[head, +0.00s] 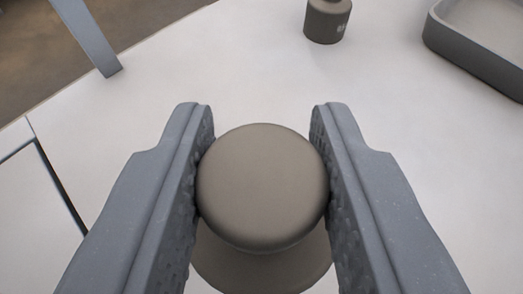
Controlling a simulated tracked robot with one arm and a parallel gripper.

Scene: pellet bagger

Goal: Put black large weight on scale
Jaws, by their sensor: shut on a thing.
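A dark grey-brown weight (262,188) with a round knob top and a wider body below fills the lower middle of the head view. I take it for the large weight, though it looks more brown-grey than black. My gripper (262,165) is shut on its knob, one ridged finger pressed on each side. The lower body is partly hidden by the knob and fingers, so I cannot tell whether it touches the white surface. I cannot make out a scale for certain in this view.
Another dark weight (327,22) with a light marking stands at the top, cut by the frame. A grey walled tray (471,62) is at the upper right. A grey post (90,40) stands upper left. The white table (250,80) is clear between them. A dark-edged outline (58,180) shows at left.

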